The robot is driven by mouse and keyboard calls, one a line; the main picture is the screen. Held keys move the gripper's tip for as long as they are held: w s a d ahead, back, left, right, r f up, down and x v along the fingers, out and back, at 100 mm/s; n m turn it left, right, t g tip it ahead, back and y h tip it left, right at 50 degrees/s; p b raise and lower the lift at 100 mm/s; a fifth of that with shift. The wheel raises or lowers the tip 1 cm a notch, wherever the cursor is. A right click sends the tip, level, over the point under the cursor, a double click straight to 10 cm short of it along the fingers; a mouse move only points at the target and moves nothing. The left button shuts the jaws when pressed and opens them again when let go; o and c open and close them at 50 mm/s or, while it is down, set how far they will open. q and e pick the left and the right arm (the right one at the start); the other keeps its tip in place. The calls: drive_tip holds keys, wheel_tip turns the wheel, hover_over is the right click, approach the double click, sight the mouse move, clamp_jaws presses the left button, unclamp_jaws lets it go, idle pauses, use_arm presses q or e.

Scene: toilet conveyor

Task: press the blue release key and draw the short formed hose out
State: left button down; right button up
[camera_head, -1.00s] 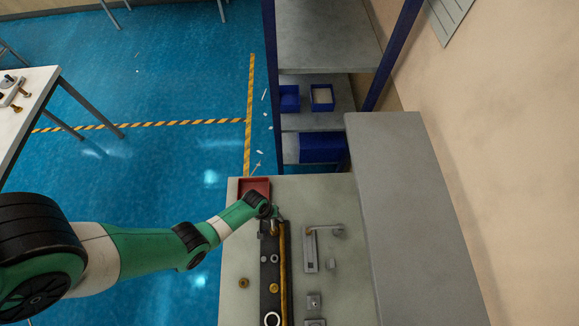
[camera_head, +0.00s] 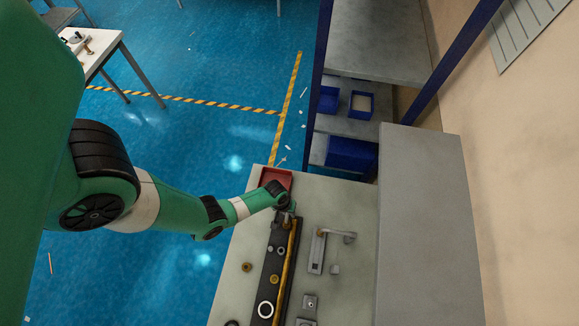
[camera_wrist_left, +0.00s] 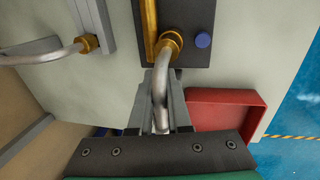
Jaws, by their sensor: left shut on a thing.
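The short formed hose (camera_wrist_left: 160,92) is a grey bent tube. Its upper end meets a brass fitting (camera_wrist_left: 170,44) at the end of a dark plate (camera_wrist_left: 203,14), and I see no gap there. The round blue release key (camera_wrist_left: 203,40) is beside the fitting on the same plate, with no finger on it. My left gripper (camera_wrist_left: 161,100) is shut on the hose, one finger on each side. In the head view the left gripper (camera_head: 290,207) is at the plate's far end, and my wrist hides the hose and key. The right gripper is out of view.
A red tray (camera_wrist_left: 228,97) lies beside the left gripper. A second bent tube (camera_wrist_left: 40,54) with its own brass fitting is on a grey bracket to the left. Loose rings and small blocks lie on the bench (camera_head: 246,292). A grey cabinet (camera_head: 425,210) borders the bench at right.

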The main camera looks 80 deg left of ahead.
use_arm(q)
drive_tip(key=c, duration=1.4)
unclamp_jaws()
clamp_jaws()
drive_tip(key=shift+r+p, duration=0.55)
drive_tip(key=shift+r, duration=0.05)
drive_tip(key=o, duration=0.6)
unclamp_jaws()
